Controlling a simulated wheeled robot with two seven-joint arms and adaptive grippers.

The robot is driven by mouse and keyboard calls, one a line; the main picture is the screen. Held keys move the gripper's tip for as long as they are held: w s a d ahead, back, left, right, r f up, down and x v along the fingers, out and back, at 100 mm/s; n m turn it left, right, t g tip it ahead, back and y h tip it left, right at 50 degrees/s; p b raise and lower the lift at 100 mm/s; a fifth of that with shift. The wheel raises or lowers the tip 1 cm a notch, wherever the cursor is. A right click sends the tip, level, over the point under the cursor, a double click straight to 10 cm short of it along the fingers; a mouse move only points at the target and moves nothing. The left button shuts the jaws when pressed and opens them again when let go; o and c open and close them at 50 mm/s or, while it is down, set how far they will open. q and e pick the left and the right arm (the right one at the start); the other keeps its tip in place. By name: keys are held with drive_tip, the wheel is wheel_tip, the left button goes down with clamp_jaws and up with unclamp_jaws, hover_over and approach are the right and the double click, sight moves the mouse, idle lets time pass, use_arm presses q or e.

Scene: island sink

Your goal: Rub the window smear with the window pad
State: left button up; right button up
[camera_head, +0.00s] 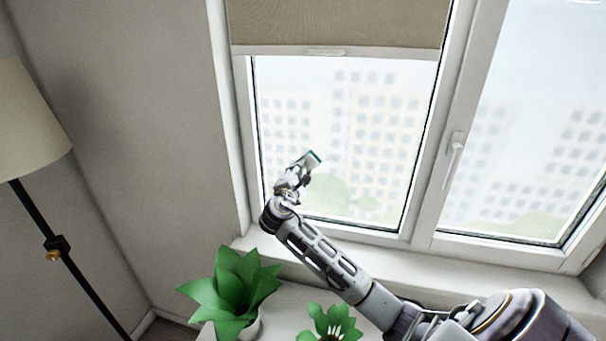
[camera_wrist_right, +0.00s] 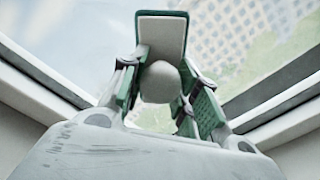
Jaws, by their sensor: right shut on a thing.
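The window pad (camera_head: 310,160) is small, with a pale face and a teal edge. My right gripper (camera_head: 295,179) holds it up in front of the lower left part of the left window pane (camera_head: 345,130). In the right wrist view the pad (camera_wrist_right: 162,35) stands beyond the fingers, and my right gripper (camera_wrist_right: 165,95) is shut on its rounded pale grip (camera_wrist_right: 160,82). I cannot tell whether the pad touches the glass. No distinct smear stands out on the glass; the pane looks hazy against the pale buildings outside. My left gripper is not in view.
A beige blind (camera_head: 335,22) covers the top of the left pane. A window handle (camera_head: 453,160) sits on the right frame. Green plants (camera_head: 235,290) (camera_head: 328,322) stand below the sill. A floor lamp (camera_head: 30,125) is at the far left.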

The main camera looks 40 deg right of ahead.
sight(317, 163)
drive_tip(key=shift+w+a, duration=0.8)
drive_tip(key=shift+w, duration=0.1)
drive_tip(key=shift+r, duration=0.1)
drive_tip(key=shift+r, duration=1)
drive_tip(key=shift+s+d, duration=0.1)
drive_tip(key=shift+d, duration=0.05)
drive_tip(key=shift+s+d, duration=1)
drive_tip(key=shift+s, duration=0.2)
drive_tip(key=shift+s+d, duration=1.2)
drive_tip(key=shift+s, duration=0.15)
